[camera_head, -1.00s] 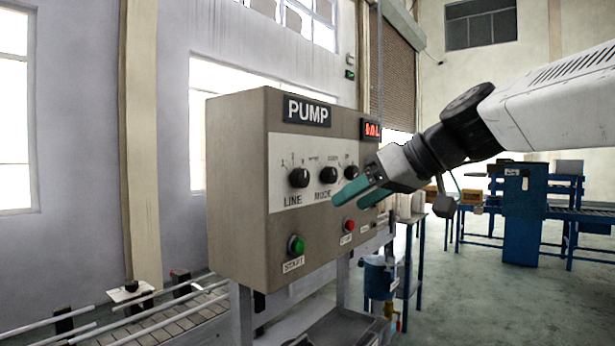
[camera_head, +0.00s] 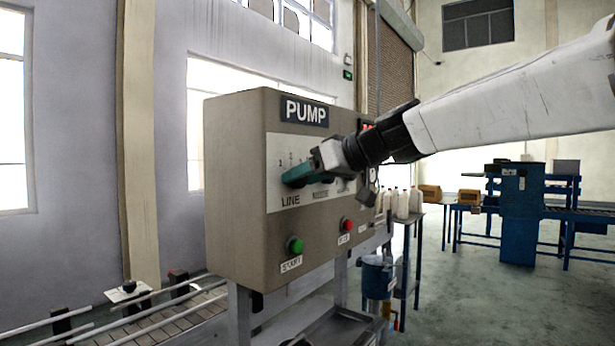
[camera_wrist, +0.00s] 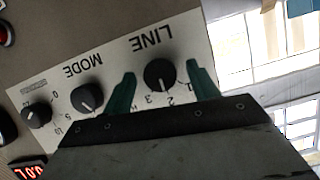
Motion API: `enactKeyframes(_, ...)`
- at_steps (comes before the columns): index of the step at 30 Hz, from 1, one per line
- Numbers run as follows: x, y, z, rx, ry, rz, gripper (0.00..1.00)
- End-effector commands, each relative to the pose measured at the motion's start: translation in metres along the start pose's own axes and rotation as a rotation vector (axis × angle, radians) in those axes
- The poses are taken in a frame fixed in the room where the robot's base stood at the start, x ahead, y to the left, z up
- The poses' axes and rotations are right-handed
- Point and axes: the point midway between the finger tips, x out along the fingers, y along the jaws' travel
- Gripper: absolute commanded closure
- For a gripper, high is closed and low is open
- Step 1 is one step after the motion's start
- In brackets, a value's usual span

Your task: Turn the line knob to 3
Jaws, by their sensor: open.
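The line knob (camera_wrist: 160,74) is a black round dial on the white panel, with the LINE label beside it and the numbers 1, 2 and 3 around it. In the wrist view my gripper (camera_wrist: 161,87) is open, with one teal finger on each side of the line knob. I cannot tell whether the fingers touch it. In the head view my gripper (camera_head: 296,176) is at the LINE position on the pump box (camera_head: 235,200) and hides the knob. The knob's exact pointer direction is hard to read.
The mode knob (camera_wrist: 87,97) is close beside one finger, with a third knob (camera_wrist: 37,115) beyond it. A green start button (camera_head: 295,245) and a red button (camera_head: 347,225) are lower on the box. White bottles (camera_head: 402,203) stand on a table behind.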

Motion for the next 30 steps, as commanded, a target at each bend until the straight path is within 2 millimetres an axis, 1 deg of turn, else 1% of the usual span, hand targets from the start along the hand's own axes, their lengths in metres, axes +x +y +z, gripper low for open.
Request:
enactKeyframes(2,-0.0001,0.0000,0.0001,0.000,0.000,0.000,0.41)
enactKeyframes(3,-0.0002,0.0000,0.0001,0.000,0.000,0.000,0.46)
enactKeyframes(5,-0.0003,0.0001,0.0002,0.000,0.000,0.000,0.63)
enactKeyframes(6,-0.0003,0.0001,0.0002,0.000,0.000,0.000,0.74)
enactKeyframes(7,-0.0003,0.0001,0.0002,0.000,0.000,0.000,0.83)
enactKeyframes(8,-0.0004,0.0001,0.0003,0.000,0.000,0.000,0.86)
enactKeyframes(14,-0.0004,0.0004,0.0004,0.006,-0.001,-0.002,0.86)
enactKeyframes(20,-0.0005,0.0012,0.0005,0.058,-0.002,-0.024,0.86)
enactKeyframes(30,0.0002,0.0033,0.0015,0.290,-0.002,-0.119,0.86)
